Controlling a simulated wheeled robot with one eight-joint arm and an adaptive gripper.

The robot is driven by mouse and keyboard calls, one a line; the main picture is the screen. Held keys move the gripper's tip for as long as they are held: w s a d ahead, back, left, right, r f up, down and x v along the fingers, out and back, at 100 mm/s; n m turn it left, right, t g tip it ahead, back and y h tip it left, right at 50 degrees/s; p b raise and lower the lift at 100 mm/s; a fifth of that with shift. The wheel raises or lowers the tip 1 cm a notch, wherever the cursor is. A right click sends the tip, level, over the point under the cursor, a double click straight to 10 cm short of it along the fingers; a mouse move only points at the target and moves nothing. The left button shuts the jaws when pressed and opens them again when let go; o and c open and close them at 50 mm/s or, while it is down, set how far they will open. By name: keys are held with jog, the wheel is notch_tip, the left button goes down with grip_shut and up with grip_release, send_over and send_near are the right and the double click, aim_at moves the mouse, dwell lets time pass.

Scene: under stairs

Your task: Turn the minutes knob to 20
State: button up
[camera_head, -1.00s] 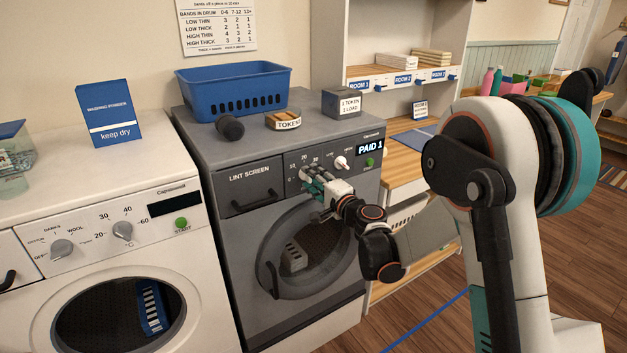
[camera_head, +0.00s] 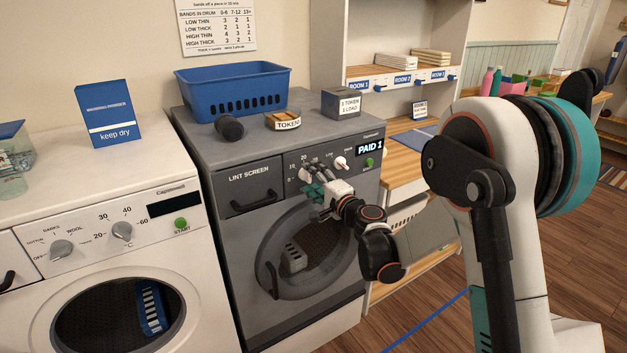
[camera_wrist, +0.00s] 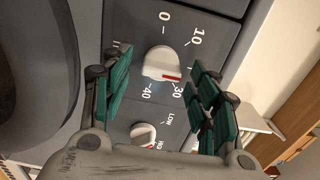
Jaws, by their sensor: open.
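The minutes knob (camera_wrist: 161,63) is white with a red pointer mark. In the wrist view its red mark sits by the 30 label. The printed scale around it shows 0, 10, 30 and 40; the 20 label is hidden behind a finger. My gripper (camera_wrist: 160,75) is open, with one green-padded finger on either side of the knob and gaps visible between them. In the head view my gripper (camera_head: 314,185) is at the grey dryer's control panel (camera_head: 287,180), largely covering the knob.
A second white knob (camera_wrist: 143,132) sits close by; it also shows in the head view (camera_head: 341,162). A lit PAID 1 display (camera_head: 370,146) and green start button (camera_head: 369,162) are to the right. The lint screen drawer (camera_head: 252,190) is to the left, the round door (camera_head: 312,250) below.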

jog(key=shift+s, duration=0.1)
jog(key=v, duration=1.2)
jog(key=s+d+r+n+g+h, duration=0.1)
jog(key=s+r+n+g, duration=0.2)
jog(key=s, duration=0.4)
jog(key=s+d+r+n+g+h, duration=0.1)
jog(key=s+r+n+g+h, duration=0.1)
jog(key=s+n, duration=0.3)
jog(key=s+d+f+n+g+h, duration=0.1)
jog(key=s+d+h, duration=0.2)
jog(key=s+d, duration=0.4)
jog(key=s+d+f+n+g+h, duration=0.2)
jog(key=s+d+h, duration=0.2)
jog(key=s, duration=1)
jog(key=d, duration=0.3)
jog(key=shift+s, duration=0.35)
